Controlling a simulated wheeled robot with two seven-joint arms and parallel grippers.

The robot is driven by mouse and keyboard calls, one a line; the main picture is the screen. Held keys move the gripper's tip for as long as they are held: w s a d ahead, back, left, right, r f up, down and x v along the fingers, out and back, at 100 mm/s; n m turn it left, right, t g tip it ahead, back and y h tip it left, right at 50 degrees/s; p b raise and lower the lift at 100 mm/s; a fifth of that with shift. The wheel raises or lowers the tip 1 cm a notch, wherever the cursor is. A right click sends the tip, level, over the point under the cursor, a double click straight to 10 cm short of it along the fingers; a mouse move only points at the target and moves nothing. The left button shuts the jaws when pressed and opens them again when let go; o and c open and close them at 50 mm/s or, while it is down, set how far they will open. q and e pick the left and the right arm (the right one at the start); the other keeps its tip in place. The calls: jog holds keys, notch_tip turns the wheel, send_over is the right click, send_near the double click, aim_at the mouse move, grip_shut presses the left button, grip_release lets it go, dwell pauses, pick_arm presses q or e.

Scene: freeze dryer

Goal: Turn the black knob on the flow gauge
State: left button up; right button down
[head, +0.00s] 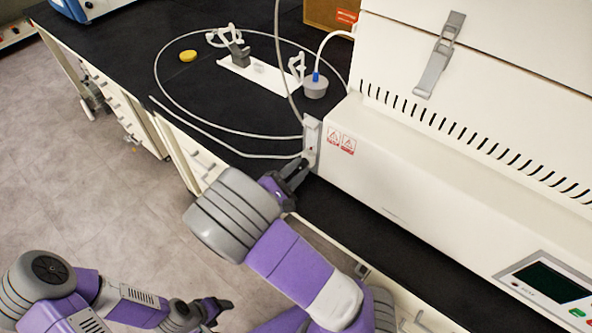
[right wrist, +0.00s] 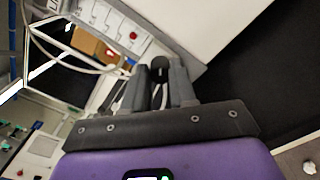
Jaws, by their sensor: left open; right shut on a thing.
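The flow gauge (head: 311,140) is a narrow pale plate on the left end of the white freeze dryer, with tubing running to it. In the right wrist view the gauge (right wrist: 125,28) lies beyond my fingertips. The round black knob (right wrist: 160,67) shows between the fingers of my right gripper (right wrist: 158,78). In the head view my right gripper (head: 298,172) is at the gauge's lower end, shut on the knob, and largely hides it. My left gripper (head: 220,305) is open and empty, low at the left, well away from the gauge.
The freeze dryer (head: 420,185) fills the right side. Loops of tubing (head: 165,88) lie on the black bench (head: 130,40). A white stand (head: 255,75), a yellow cap (head: 188,56) and a grey stopper (head: 314,88) are on the bench. Open floor (head: 60,180) lies at the left.

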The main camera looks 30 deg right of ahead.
jog(key=c, duration=0.9)
grip_release()
jog(key=p+v, duration=0.1)
jog(key=v, duration=0.6)
jog(key=shift+a+p, duration=0.3)
jog(key=shift+p, duration=0.05)
jog(key=shift+s, duration=0.1)
